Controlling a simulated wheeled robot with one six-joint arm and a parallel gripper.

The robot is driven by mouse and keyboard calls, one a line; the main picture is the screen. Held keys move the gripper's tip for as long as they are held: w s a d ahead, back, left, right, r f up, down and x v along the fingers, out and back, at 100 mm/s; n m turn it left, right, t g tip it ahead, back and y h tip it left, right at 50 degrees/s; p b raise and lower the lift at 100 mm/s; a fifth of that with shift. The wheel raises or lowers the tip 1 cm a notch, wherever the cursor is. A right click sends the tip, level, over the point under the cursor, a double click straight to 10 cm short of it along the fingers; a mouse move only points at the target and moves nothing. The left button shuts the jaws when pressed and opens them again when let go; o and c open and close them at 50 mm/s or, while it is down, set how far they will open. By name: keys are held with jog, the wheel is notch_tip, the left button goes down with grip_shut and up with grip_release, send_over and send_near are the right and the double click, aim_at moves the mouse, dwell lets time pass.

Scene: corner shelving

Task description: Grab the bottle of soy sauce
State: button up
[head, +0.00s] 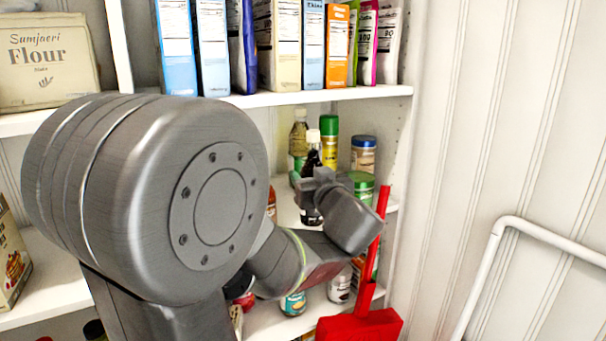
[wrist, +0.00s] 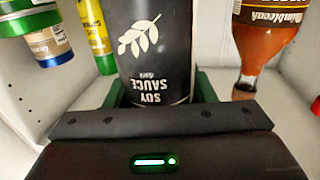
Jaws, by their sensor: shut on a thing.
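My gripper (head: 316,185) is shut on the bottle, partly hidden by my wrist in the head view. In the wrist view the green-edged fingers (wrist: 155,88) sit on both sides of the bottle.
An orange sauce bottle (wrist: 265,35) is close beside it in the wrist view. The upper shelf edge (head: 300,97) is above. A red dustpan (head: 360,325) is below right.

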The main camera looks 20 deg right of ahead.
jog(key=s+a, duration=0.1)
jog(key=s, duration=1.1)
jog(key=shift+a, duration=0.15)
